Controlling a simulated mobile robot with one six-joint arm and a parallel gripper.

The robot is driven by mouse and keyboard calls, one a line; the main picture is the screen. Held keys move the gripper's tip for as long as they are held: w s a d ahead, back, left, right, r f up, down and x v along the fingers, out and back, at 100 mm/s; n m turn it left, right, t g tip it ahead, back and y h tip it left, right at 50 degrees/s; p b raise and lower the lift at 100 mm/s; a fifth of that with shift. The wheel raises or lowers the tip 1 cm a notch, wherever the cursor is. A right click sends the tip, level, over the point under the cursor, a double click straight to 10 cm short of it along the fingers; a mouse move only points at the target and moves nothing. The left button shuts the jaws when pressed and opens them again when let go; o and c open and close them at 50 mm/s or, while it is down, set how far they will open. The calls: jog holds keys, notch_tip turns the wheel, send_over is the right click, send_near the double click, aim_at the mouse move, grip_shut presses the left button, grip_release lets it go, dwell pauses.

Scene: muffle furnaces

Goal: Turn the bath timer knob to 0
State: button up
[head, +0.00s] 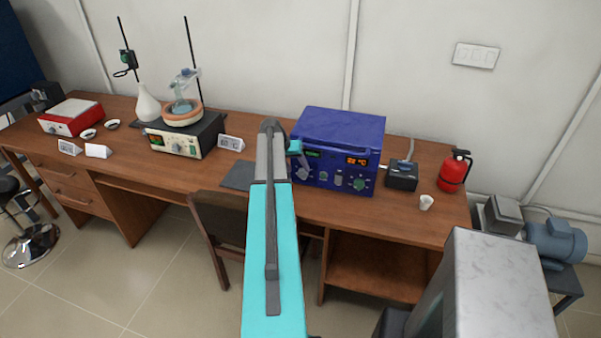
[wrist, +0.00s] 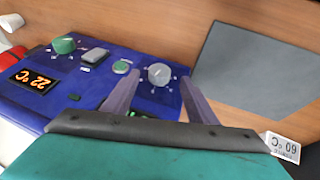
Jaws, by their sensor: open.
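The blue bath (head: 341,132) stands on the desk, its front panel bearing an orange display of 22 °C. A grey round knob with marks around it (wrist: 160,74) is at one end of the panel. A green round knob (wrist: 65,45) is at the other end, by the display; it also shows in the head view (head: 359,184). I cannot read which is the timer. My gripper (wrist: 159,80) is open, its fingers pointing at the panel, with the grey knob framed between the tips. Contact cannot be told. In the head view my gripper (head: 297,150) is at the bath's left front.
A grey switch (wrist: 95,56) and a small green button (wrist: 122,67) lie between the knobs. A dark mat (head: 239,175) lies left of the bath. A white 60 °C sign (head: 231,143) stands behind it. A black box (head: 403,176) and white cup (head: 426,202) are right.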

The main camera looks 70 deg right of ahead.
aim_at(302, 175)
jog(key=shift+p+x, duration=0.95)
jog(key=shift+x, duration=1.95)
jog(key=c, duration=1.1)
